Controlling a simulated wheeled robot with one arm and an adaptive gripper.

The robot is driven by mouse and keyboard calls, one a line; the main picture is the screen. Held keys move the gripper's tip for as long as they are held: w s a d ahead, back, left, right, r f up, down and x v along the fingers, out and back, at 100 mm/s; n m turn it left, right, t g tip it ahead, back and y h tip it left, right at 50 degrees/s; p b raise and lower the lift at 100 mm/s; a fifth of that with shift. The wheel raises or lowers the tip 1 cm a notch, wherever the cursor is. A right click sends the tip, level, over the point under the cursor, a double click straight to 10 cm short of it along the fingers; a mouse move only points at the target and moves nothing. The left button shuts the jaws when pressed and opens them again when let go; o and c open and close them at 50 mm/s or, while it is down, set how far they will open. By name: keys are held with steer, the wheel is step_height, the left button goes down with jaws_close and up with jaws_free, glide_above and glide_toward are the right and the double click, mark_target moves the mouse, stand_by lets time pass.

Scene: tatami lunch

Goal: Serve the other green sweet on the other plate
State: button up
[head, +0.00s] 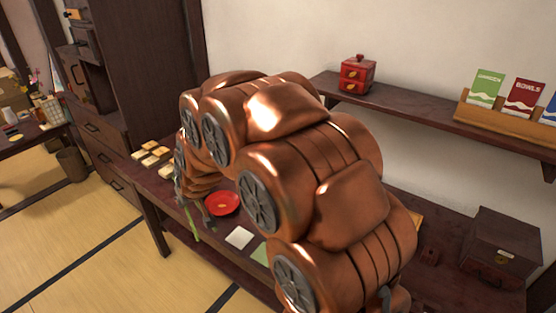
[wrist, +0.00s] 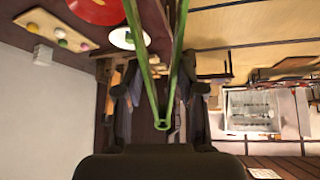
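My gripper (wrist: 161,68) holds long green tongs (wrist: 147,62) between its fingers. The tongs' legs spread apart, away from the camera. In the head view the tongs (head: 193,222) hang below my gripper, in front of the dark table. A red plate (head: 222,203) with a small yellow mark lies just right of them; this red plate (wrist: 95,9) is cut off in the wrist view. A white plate (wrist: 120,36) beside it seems to bear something greenish. A wooden board (wrist: 43,19) holds several small round sweets, pink, yellow and greenish. A greenish sweet (wrist: 62,43) is near its edge.
A white card (head: 239,237) and a green one (head: 261,254) lie on the table, partly near my arm. Several pale squares (head: 152,153) lie at its far end. A wall shelf (head: 430,120) holds a red box (head: 357,74). A dark chest (head: 500,247) stands at right.

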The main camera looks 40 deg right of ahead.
steer(key=shift+w, duration=0.1)
steer(key=w+d+r+n+y+b, duration=0.1)
steer(key=w+d+n+b, duration=0.15)
steer(key=d, duration=0.35)
steer(key=w+d+r+n+y+b, duration=0.1)
steer(key=w+d+b, duration=0.1)
steer(key=d+b, duration=0.35)
steer(key=s+d+n+b, duration=0.1)
steer(key=s+d, duration=0.3)
steer(key=d, duration=0.7)
steer(key=s+d+f+y+b, duration=0.1)
steer(key=s+d, duration=0.4)
steer(key=d, duration=0.7)
steer(key=shift+f+n+g, duration=0.15)
steer(key=shift+n+g, duration=0.2)
steer(key=shift+g, duration=0.05)
steer(key=shift+f, duration=0.2)
